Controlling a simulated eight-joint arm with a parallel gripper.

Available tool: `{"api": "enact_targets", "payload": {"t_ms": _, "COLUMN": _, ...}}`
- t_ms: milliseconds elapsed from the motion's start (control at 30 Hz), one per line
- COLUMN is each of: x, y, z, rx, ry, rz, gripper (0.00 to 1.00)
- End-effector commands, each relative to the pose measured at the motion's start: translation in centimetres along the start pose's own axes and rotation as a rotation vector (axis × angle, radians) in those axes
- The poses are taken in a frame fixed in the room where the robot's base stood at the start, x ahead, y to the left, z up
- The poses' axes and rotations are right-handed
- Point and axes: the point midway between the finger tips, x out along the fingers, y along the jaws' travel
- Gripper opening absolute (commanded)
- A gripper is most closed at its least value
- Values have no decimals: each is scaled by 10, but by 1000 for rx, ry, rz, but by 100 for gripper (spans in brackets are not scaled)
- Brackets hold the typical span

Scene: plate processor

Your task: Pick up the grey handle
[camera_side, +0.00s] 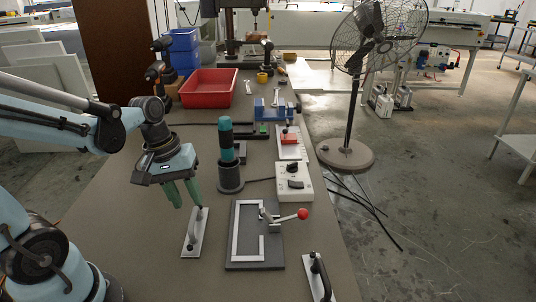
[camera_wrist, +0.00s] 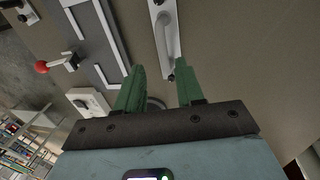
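The grey handle (camera_side: 192,238) stands on a pale metal plate (camera_side: 188,251), which lies on the grey-brown table. In the wrist view the grey handle (camera_wrist: 163,36) runs along the plate at the top middle. My gripper (camera_side: 187,200) points down over the far end of the plate. Its two green fingers are apart with nothing held between them. In the wrist view my gripper (camera_wrist: 160,72) has the near end of the handle lined up with the gap between the fingers. Whether the fingertips reach down to handle height is unclear.
A dark fixture (camera_side: 235,266) with a red-knobbed clamp (camera_side: 302,214) lies to the right. A teal tool in a dark stand (camera_side: 230,180) and a control box (camera_side: 295,191) stand behind. A second, black-handled plate (camera_side: 312,274) is at the front right. Table left of the plate is clear.

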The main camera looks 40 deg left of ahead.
Motion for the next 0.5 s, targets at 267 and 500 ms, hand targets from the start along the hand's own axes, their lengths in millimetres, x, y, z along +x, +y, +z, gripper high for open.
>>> {"api": "enact_targets", "payload": {"t_ms": 267, "x": 15, "y": 0, "z": 0, "rx": 2, "ry": 1, "rz": 0, "gripper": 37}}
{"api": "enact_targets", "payload": {"t_ms": 500, "x": 28, "y": -2, "z": 0, "rx": 3, "ry": 1, "rz": 0, "gripper": 37}}
